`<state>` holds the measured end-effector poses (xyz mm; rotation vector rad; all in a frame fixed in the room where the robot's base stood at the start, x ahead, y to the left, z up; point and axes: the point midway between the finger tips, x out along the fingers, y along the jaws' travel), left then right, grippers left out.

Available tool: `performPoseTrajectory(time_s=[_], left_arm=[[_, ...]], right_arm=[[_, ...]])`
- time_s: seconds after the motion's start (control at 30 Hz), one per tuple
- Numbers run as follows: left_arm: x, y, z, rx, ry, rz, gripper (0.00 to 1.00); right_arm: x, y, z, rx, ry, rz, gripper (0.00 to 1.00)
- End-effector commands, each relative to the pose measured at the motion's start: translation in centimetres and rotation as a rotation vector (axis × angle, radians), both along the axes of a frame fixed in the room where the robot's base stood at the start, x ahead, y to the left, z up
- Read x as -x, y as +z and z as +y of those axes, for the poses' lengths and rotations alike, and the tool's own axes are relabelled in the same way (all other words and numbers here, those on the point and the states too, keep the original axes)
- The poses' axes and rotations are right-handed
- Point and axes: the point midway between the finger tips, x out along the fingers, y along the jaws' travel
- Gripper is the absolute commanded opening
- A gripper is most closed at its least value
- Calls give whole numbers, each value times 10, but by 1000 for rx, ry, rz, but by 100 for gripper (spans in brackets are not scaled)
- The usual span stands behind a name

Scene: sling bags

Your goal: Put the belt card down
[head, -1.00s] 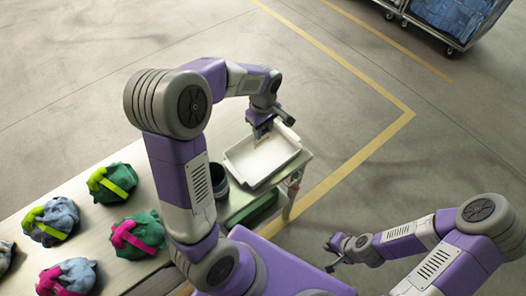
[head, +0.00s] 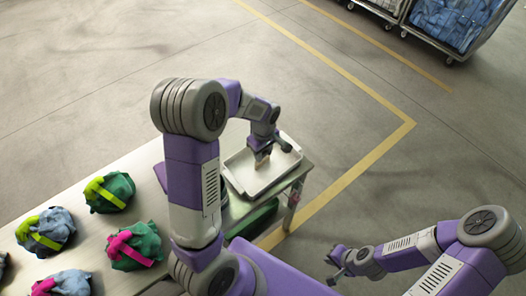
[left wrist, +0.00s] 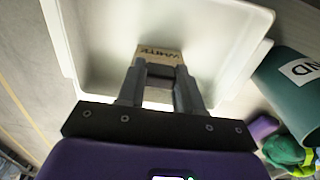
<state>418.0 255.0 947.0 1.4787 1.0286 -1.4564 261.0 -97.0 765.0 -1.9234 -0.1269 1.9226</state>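The belt card (left wrist: 160,55) is a small tan piece with dark lettering that looks like "WHITE". It shows in the left wrist view at the fingertips of my left gripper (left wrist: 158,80), which is shut on it. In the head view, my left gripper (head: 262,156) points down into a white tray (head: 234,178), with the pale card at its tips. I cannot tell whether the card touches the tray floor. My right gripper (head: 335,265) is empty, seems open, and hangs off to the right, away from the table.
Several bundled bags with bright belts, such as a green one with a pink belt (head: 145,243), lie on the table (head: 95,190) at left. A dark green bin (left wrist: 292,80) with a white label stands beside the tray. Wheeled carts (head: 455,30) stand far back on the floor.

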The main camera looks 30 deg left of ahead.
Motion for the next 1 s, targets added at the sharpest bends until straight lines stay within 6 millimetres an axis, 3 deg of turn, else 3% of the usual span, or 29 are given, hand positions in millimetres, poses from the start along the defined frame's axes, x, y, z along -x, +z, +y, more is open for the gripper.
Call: performPoseTrajectory(time_s=[0.03, 0.17, 0.53, 1.0], left_arm=[[0, -1, 0, 0, 0, 0, 41], [0, -1, 0, 1, 0, 1, 61], [0, 8, 0, 0, 0, -1, 61], [0, 102, -2, 0, -1, -4, 61]], right_arm=[[0, -1, 0, 0, 0, 0, 0], [0, 0, 0, 0, 0, 0, 0], [0, 4, 0, 0, 0, 0, 0], [0, 19, 0, 0, 0, 0, 0]])
